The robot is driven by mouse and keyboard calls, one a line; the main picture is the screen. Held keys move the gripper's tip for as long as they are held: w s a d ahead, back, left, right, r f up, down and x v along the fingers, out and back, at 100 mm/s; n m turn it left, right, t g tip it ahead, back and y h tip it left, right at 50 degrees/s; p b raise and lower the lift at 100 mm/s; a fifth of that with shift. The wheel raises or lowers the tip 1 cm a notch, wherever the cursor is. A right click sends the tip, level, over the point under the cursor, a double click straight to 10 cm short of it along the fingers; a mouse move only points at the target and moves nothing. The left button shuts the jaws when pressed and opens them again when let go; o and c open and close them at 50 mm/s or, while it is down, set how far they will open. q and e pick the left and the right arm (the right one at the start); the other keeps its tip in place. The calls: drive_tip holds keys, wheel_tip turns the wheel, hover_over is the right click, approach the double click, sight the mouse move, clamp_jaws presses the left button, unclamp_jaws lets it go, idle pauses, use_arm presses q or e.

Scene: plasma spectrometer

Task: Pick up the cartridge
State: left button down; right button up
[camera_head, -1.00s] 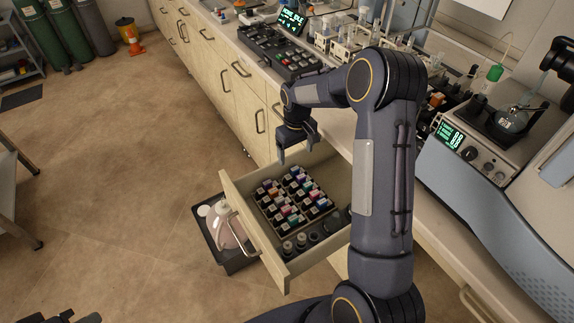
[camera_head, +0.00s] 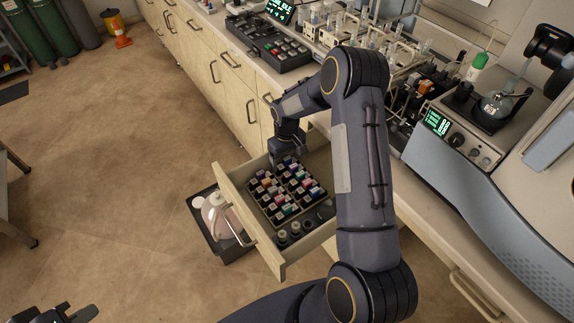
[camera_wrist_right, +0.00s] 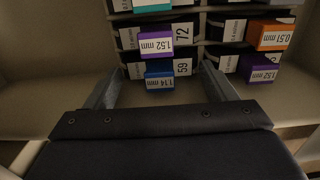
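Several small dark cartridges with coloured, labelled ends sit in rows in a tray (camera_head: 262,213) inside the open drawer. In the right wrist view a blue-ended cartridge (camera_wrist_right: 159,81) marked 1.14 mm is nearest, with a purple one (camera_wrist_right: 155,45) marked 1.52 mm just behind it. My right gripper (camera_wrist_right: 161,76) is open, with one finger on each side of the blue-ended cartridge; I cannot tell whether they touch it. In the head view this gripper (camera_head: 286,160) is at the tray's far end. My left gripper (camera_head: 72,314) is at the bottom left, partly cut off and far from the drawer.
An orange-ended cartridge (camera_wrist_right: 270,38) is in the neighbouring column at right. Round bottles (camera_head: 283,237) stand at the drawer's front end. A pinkish jug (camera_head: 216,214) is in a dark bin left of the drawer.

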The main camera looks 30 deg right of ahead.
sight(287, 158)
drive_tip(key=shift+s, duration=0.1)
drive_tip(key=c, duration=0.7)
drive_tip(key=shift+r, duration=0.1)
drive_tip(key=shift+r, duration=0.25)
drive_tip(key=c, duration=0.6)
wheel_tip(287, 158, up, 2)
drive_tip(key=shift+r+p, duration=0.15)
drive_tip(key=shift+p, duration=0.8)
clamp_jaws()
drive_tip(key=s+a+r+p, duration=0.3)
drive_tip(key=s+a+r, duration=0.6)
drive_tip(key=s+r, duration=0.1)
drive_tip(key=shift+s+p, duration=0.25)
drive_tip(key=shift+p, duration=0.05)
drive_tip(key=shift+a, duration=0.1)
